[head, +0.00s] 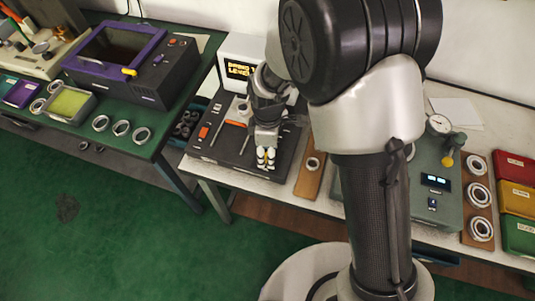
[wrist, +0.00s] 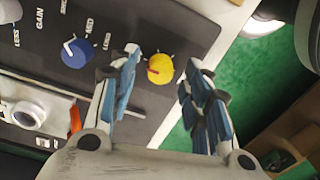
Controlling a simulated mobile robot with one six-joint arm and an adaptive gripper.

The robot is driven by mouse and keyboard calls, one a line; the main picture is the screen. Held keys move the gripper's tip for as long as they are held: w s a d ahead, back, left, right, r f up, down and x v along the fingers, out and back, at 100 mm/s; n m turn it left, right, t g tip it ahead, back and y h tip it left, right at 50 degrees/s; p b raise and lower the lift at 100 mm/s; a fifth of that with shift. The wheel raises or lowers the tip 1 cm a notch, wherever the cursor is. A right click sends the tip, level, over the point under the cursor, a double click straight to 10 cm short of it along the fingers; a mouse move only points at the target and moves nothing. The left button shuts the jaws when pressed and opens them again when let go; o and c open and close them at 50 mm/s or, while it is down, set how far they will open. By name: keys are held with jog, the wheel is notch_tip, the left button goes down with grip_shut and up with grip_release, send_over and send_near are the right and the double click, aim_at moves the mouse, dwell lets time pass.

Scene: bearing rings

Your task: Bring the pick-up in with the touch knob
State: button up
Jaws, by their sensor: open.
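My gripper (head: 266,158) is over the front right part of a black tester panel (head: 218,148). In the wrist view my gripper (wrist: 162,68) is open and empty, and a round yellow knob (wrist: 162,70) with a red pointer shows between its fingertips. I cannot tell how far above the knob they are. No label shows at the yellow knob, so I cannot confirm it is the touch knob. A blue knob (wrist: 76,54) with a white pointer sits to its left, near the word GAIN. A rod with an orange piece (wrist: 75,118), perhaps the pick-up, lies on the panel.
A lit display box (head: 240,62) stands behind the panel. A wooden strip with a ring (head: 311,174) lies right of it. A dial gauge stand (head: 440,125) and colored boxes (head: 515,170) are further right. A green bench (head: 75,125) with rings is left.

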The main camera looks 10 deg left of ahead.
jog(key=shift+f, duration=0.45)
grip_shut()
dwell(0.3)
jog(key=shift+m, duration=0.3)
jog(key=m+p, duration=0.1)
jog(key=m, duration=0.1)
jog(key=shift+r+m, duration=0.1)
jog(key=shift+m, duration=0.3)
jog(key=m, duration=0.3)
jog(key=shift+m+p, duration=0.3)
jog(key=shift+p, duration=0.1)
jog(key=m+p, duration=0.1)
jog(key=m, duration=0.5)
jog(key=shift+d+m, duration=0.1)
jog(key=shift+m, duration=0.2)
jog(key=shift+p, duration=0.3)
